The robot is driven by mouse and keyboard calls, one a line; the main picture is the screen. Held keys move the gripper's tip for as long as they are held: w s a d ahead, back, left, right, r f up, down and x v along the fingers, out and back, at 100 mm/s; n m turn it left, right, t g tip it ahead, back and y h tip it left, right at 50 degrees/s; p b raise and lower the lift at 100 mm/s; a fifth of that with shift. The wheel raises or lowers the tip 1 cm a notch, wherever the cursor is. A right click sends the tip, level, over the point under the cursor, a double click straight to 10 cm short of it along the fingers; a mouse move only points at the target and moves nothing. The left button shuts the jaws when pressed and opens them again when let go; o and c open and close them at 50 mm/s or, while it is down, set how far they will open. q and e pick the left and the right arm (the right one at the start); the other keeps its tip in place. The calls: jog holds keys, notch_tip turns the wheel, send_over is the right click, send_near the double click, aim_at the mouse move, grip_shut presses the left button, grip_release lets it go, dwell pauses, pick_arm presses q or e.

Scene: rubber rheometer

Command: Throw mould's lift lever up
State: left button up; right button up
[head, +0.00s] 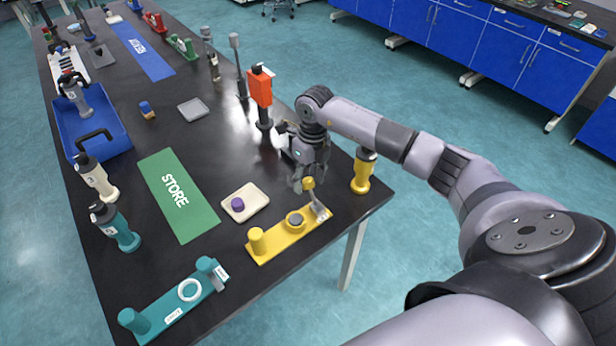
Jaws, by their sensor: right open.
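A yellow mould (270,245) lies near the table's front right corner, with a round grey piece (295,219) in its middle. At its right end is a grey metal lever (317,206) with a yellow knob (308,183); the lever leans upward from the plate. My right gripper (309,186) points down at the knob with its fingers open beside it. I cannot tell whether a finger touches the knob. A teal mould (165,312) with a white ring lies at the front left. My left gripper is not in view.
A yellow bottle-shaped tool (363,172) stands right of my gripper and an orange-topped tool (261,92) behind it. A cream tray (258,194) with a purple piece lies left of the yellow mould. The green STORE mat (165,172) is bare.

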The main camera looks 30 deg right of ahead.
jog(key=shift+c, duration=0.2)
grip_shut()
dwell(0.3)
